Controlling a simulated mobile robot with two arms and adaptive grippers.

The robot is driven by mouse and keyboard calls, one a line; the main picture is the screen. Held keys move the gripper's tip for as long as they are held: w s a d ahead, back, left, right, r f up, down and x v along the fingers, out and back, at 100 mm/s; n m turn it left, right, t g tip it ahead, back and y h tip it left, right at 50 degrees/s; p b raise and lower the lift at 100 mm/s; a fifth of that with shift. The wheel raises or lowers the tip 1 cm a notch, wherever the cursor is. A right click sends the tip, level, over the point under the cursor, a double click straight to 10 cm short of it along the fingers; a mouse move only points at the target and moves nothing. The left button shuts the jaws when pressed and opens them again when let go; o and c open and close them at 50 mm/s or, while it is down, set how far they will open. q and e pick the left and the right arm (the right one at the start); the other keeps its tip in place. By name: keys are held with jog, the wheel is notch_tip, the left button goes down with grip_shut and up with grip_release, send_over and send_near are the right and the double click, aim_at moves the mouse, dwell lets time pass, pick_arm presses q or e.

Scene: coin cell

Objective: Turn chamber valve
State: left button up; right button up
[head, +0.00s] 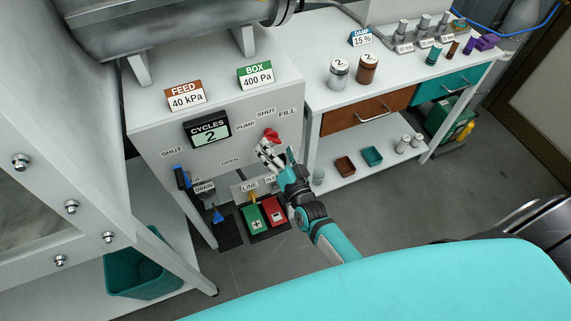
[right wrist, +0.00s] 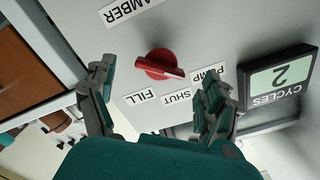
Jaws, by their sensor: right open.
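The chamber valve is a red knob (head: 271,134) on the upright grey panel. It also shows in the right wrist view (right wrist: 160,62), under a CHAMBER label (right wrist: 133,10) and with FILL (right wrist: 140,97), SHUT (right wrist: 175,95) and PUMP (right wrist: 210,73) labels around it. Its raised bar lies nearly sideways in that view, one end toward the PUMP side. My right gripper (head: 266,155) is open and empty in front of the panel, just below the knob in the head view. In the right wrist view its fingers (right wrist: 156,88) are spread either side of the knob, apart from it. My left gripper is out of view.
A CYCLES display (head: 207,130) reading 2 is left of the knob. A blue lever (head: 181,177) is lower left on the panel. A white bench (head: 310,85) with jars is at right.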

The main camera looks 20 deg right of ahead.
jog(key=s, duration=0.7)
jog(key=shift+s, duration=0.35)
jog(key=shift+d, duration=0.1)
jog(key=s+f+n+g, duration=0.25)
jog(key=s+f, duration=0.25)
jog(key=f, duration=0.4)
jog(key=s+f+n+g+y, duration=0.1)
jog(key=s+f+g, duration=0.25)
jog(key=f, duration=0.55)
jog(key=s+f+n+g, duration=0.2)
jog(key=s+f+g, duration=0.1)
jog(key=s+f, duration=0.4)
jog(key=s+d+f+n+g, duration=0.1)
jog(key=s+f, duration=0.3)
jog(key=s, duration=0.4)
jog(key=s+d+f+n+g+h, duration=0.1)
jog(key=s+d+f+n+g, duration=0.1)
jog(key=s, duration=0.5)
jog(key=s+d+f+n+g, duration=0.1)
jog(key=s+d+f+g, duration=0.2)
jog(key=s+f+g, duration=0.2)
jog(key=s+f, duration=0.3)
jog(key=shift+s+f+h, duration=0.2)
jog(key=shift+s+h, duration=0.1)
jog(key=shift+s, duration=0.05)
